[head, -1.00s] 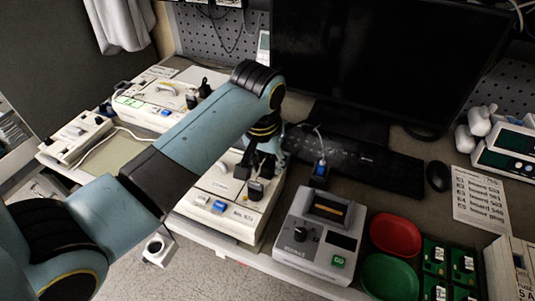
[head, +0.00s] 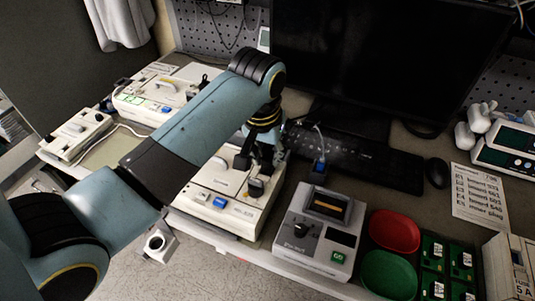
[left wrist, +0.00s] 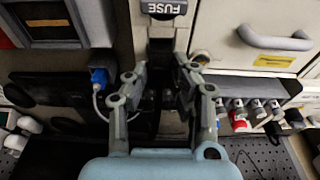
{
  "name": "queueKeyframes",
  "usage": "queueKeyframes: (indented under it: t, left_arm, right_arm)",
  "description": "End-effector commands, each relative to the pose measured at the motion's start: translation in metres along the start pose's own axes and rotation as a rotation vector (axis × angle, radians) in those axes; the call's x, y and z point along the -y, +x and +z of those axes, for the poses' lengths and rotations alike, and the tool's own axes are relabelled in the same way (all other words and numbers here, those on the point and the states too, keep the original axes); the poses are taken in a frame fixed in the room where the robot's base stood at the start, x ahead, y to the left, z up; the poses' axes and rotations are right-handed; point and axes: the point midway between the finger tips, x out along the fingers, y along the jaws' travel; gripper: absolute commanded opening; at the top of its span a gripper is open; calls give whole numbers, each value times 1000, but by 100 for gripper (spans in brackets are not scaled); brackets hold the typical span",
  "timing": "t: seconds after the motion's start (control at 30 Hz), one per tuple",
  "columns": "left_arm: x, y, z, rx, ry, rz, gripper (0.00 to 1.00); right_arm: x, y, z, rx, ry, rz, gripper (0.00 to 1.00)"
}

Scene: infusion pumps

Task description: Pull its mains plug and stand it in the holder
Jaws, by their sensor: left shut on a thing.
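The near pump (head: 222,200) is a cream case with a blue switch and a handle, on the front of the bench. My left gripper (head: 263,160) is at its right rear and points down. In the left wrist view my left gripper (left wrist: 167,88) is shut on a dark thing at the rear of the pump (left wrist: 245,18), apparently the mains plug. The fingers and shadow hide most of it, so I cannot tell whether it is still seated. A pale ring-shaped fitting (head: 157,245) shows at the bench's front edge; I cannot tell whether it is the holder. My right gripper is not in view.
A grey tester (head: 315,235) with a blue plug (head: 318,166) behind it stands to the right. Red (head: 395,231) and green (head: 388,274) dishes lie beyond it. A keyboard (head: 360,160) and monitor (head: 385,60) are behind. Another pump (head: 160,95) stands at the back left.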

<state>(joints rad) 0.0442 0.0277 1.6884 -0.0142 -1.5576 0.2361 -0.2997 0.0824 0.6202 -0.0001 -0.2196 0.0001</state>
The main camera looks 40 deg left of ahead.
Motion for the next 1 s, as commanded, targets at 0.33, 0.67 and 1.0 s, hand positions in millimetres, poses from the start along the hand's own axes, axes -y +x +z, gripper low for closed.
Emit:
queueKeyframes:
  t: [0.33,0.67,1.0]
  left_arm:
    - [0,-27,-5,-1,0,0,0]
    - [0,-43,-8,0,0,0,0]
    - [0,-43,-8,0,0,0,0]
  right_arm:
    - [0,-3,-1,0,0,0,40]
    - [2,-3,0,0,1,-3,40]
    - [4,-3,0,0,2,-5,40]
